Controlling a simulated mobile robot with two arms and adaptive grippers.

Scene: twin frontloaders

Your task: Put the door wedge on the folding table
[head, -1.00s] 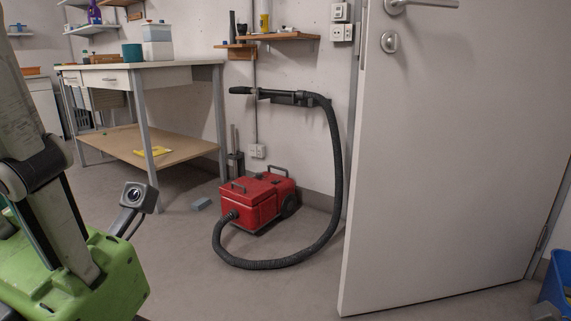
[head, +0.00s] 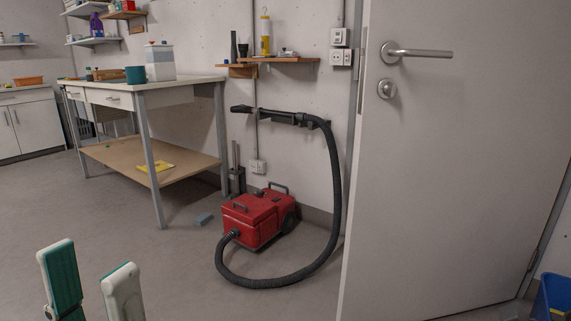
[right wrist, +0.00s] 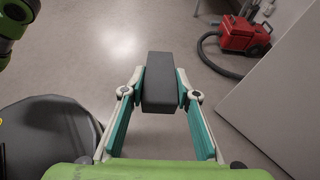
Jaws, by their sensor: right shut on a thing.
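In the right wrist view my right gripper (right wrist: 161,78) is shut on a dark grey block (right wrist: 159,98), which looks like the door wedge. The block is held between both fingertips, above the floor. My left gripper (head: 91,270) shows at the lower left of the head view, with its two fingers apart and nothing visible between them. I cannot make out a folding table in either view.
A red vacuum cleaner (head: 256,218) with a black hose stands by the wall. A workbench (head: 190,95) stands behind. A white door (head: 450,170) stands at the right. Floor in the middle is clear.

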